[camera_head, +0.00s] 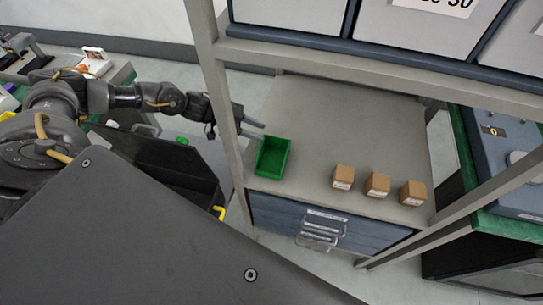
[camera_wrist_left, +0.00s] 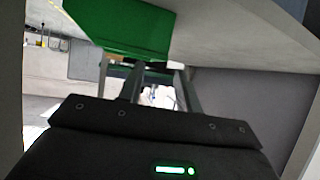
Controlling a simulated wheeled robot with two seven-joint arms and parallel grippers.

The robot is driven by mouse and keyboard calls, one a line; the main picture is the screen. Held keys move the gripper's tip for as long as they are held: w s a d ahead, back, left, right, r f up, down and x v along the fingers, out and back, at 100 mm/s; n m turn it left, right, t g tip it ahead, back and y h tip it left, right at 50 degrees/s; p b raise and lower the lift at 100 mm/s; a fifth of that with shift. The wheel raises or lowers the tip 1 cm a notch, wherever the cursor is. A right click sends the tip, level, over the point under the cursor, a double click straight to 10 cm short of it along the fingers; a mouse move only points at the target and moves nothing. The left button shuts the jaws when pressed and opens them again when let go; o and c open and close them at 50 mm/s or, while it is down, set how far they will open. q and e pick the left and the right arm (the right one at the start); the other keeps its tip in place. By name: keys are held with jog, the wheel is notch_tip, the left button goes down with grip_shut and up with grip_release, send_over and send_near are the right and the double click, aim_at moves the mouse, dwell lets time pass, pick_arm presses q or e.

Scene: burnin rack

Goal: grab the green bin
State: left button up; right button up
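The green bin (camera_head: 272,157) is a small open tray on the left edge of the grey bench top, beside the rack's upright post. My left gripper (camera_head: 262,131) reaches past the post, with its fingers just behind the bin in the head view. In the left wrist view, the green bin (camera_wrist_left: 122,24) shows at the top, beyond and above the fingers. The left gripper (camera_wrist_left: 159,68) has its two fingers apart with nothing between them. I cannot tell whether a finger touches the bin. My right gripper is not in view.
Several small brown boxes (camera_head: 377,184) stand along the front right of the bench top (camera_head: 345,120). The rack post (camera_head: 222,95) is close to my left wrist. Grey bins (camera_head: 390,25) fill the shelf above. Blue-grey drawers (camera_head: 325,228) are below. The bench middle is clear.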

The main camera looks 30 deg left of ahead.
aim_at(273, 137)
pick_arm(q)
jog(key=p+x, duration=0.1)
jog(key=x, duration=0.3)
jog(key=shift+w+d+f, duration=0.1)
jog(key=shift+d+f, duration=0.05)
jog(key=shift+d, duration=0.25)
grip_shut()
